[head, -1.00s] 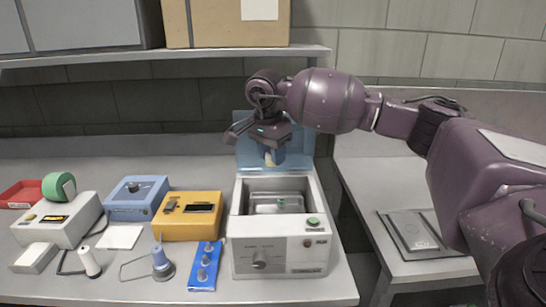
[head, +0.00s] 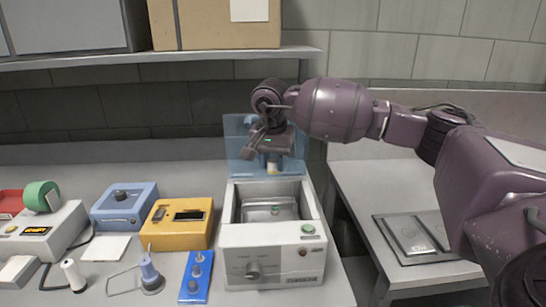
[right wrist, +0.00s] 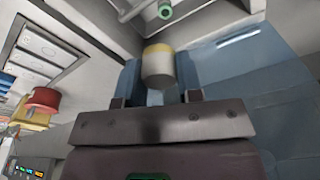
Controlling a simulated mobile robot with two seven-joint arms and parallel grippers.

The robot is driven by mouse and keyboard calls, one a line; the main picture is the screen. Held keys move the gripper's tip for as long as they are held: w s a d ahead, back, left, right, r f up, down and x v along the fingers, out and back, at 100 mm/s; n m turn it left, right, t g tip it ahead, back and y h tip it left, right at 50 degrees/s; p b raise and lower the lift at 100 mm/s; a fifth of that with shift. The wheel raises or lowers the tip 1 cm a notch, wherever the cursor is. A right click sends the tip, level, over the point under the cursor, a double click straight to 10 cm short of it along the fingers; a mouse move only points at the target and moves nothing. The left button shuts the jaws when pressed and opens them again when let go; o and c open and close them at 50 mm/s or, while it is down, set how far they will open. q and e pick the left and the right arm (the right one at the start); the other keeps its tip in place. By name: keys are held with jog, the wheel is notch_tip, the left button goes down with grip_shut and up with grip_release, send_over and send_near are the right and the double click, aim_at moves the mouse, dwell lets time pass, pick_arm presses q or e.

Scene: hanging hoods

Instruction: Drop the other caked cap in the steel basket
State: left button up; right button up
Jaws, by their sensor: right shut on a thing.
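My right gripper (head: 271,158) is shut on a caked cap. In the right wrist view the cap (right wrist: 158,68) is a beige cylinder with a yellowish band, between the fingers. In the head view the gripper is above the back of the open white bath (head: 272,272), in front of its raised blue lid (head: 239,146). The steel basket (head: 253,217) sits in the bath's well, below and in front of the gripper. A small green piece (head: 277,208) shows at the basket; I cannot tell whether it is part of it. My left gripper is out of view.
A yellow box (head: 178,228), a blue box (head: 124,211) and a blue rack (head: 195,279) stand left of the bath. A shelf (head: 190,56) with a carton runs above the bench. A side bench at right holds a flat dark panel (head: 401,247). A gap separates the benches.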

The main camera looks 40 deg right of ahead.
aim_at(271, 164)
notch_tip(271, 164, down, 4)
jog(key=shift+b, duration=0.5)
jog(key=o, duration=1)
jog(key=r, duration=0.7)
jog(key=s+a+r, duration=0.1)
jog(key=r, duration=0.2)
jog(key=shift+a+r+p, duration=0.1)
jog(key=shift+r+p, duration=0.25)
